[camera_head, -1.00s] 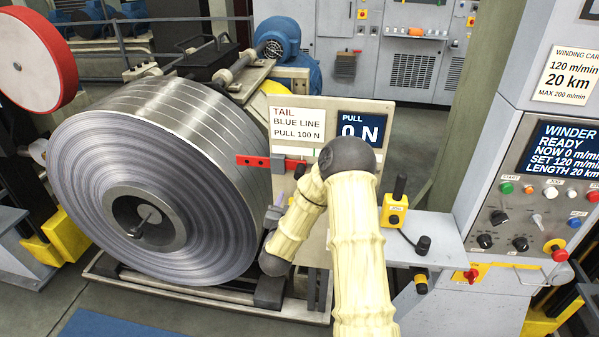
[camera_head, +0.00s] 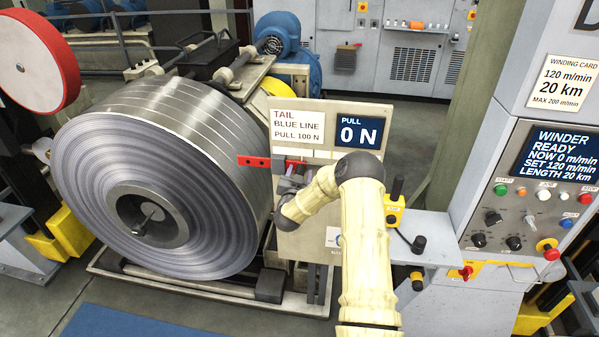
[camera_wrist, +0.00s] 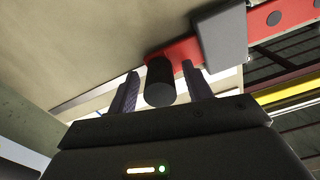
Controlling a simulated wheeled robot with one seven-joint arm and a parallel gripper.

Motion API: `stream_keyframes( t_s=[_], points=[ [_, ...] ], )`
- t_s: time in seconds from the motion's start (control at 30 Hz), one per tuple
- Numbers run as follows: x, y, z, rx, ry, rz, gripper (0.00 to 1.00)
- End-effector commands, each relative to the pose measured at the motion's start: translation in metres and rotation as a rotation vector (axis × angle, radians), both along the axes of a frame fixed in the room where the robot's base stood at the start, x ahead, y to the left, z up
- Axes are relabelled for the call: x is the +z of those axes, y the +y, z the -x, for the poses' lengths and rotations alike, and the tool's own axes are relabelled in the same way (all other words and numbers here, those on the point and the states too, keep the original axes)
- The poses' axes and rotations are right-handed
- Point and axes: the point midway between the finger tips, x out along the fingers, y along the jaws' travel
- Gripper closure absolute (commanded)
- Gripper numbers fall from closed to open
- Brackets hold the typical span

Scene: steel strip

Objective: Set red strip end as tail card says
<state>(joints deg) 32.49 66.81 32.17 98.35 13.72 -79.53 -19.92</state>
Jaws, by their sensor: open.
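The red strip end (camera_head: 255,161) lies level across the left edge of the upright board, passing through a grey block (camera_head: 278,163). The tail card (camera_head: 297,125) reads "TAIL, BLUE LINE, PULL 100 N". The pull display (camera_head: 359,134) beside it reads 0 N. In the wrist view a black knob (camera_wrist: 160,84) stands out from the red strip (camera_wrist: 178,52), between the two fingers of my gripper (camera_wrist: 160,72). My gripper (camera_head: 288,182) is open, with a gap beside the knob.
A large steel coil (camera_head: 150,180) stands left of the board. A yellow box with a black lever (camera_head: 394,210) sits on the shelf at right. The winder panel (camera_head: 540,190) reads READY, NOW 0 m/min. A blue mat (camera_head: 130,322) lies on the floor in front.

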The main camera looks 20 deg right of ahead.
Motion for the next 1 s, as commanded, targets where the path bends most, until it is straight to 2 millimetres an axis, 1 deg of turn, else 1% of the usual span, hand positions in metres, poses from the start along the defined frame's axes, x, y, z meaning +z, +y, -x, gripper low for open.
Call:
stream_keyframes(
  t_s=[0.3,0.37,0.5,0.57,0.83,1.0],
  points=[
    [0.0000,-0.0013,-0.0020,0.001,0.000,0.000,0.50],
    [0.0000,-0.0013,-0.0020,0.001,0.000,0.000,0.62],
    [0.0000,-0.0011,-0.0020,0.001,0.000,0.000,0.89],
    [0.0001,-0.0011,-0.0019,0.001,0.000,0.000,1.00],
    [-0.0003,-0.0024,-0.0008,0.001,0.000,0.000,1.00],
    [-0.0008,-0.0086,0.0039,0.003,0.001,0.002,1.00]
  ],
)
